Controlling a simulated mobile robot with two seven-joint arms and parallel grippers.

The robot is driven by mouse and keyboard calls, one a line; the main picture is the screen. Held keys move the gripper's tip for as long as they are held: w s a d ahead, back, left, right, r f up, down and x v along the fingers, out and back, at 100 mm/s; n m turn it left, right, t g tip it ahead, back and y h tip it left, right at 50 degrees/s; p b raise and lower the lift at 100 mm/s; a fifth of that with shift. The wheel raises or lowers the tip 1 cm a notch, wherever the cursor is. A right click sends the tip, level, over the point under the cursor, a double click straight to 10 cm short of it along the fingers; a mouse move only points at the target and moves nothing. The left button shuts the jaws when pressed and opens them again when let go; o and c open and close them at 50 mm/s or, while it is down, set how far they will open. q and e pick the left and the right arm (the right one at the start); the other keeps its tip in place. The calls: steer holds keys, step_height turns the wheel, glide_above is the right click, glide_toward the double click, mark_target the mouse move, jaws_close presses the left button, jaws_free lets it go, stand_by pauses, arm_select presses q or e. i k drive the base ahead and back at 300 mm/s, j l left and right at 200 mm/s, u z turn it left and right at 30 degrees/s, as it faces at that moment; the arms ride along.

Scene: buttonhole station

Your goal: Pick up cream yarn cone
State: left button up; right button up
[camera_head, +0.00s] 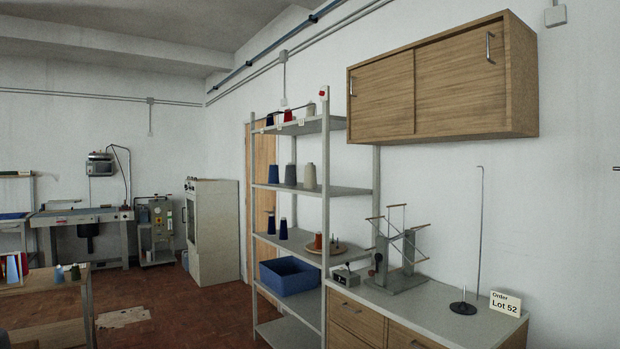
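A cream yarn cone (310,176) stands upright on the second shelf from the top of the grey shelving unit. It is the rightmost cone there, beside a grey cone (291,174) and a blue cone (273,174). Another pale cone (311,109) stands on the top shelf near a red cone (288,115); its exact colour is hard to tell. Neither of my grippers is in view.
The shelving unit (325,220) also holds dark blue cones, a tray with a rust cone, and a blue bin (289,275). A counter (420,300) with a yarn winder (398,250) and a thin stand adjoins it at right. A wooden table (50,300) stands at left; red floor lies between.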

mark_target(310, 183)
steer(key=i+u, duration=0.15)
steer(key=i, duration=0.85)
steer(key=i+u, duration=0.2)
steer(key=i, duration=0.75)
steer(key=i+u, duration=0.15)
steer(key=i, duration=0.55)
steer(key=i+l+u, duration=0.2)
steer(key=i, duration=0.5)
steer(key=i+l+z, duration=0.1)
steer(key=i, duration=0.5)
steer(key=i+l+z, duration=0.15)
steer(key=i, duration=0.5)
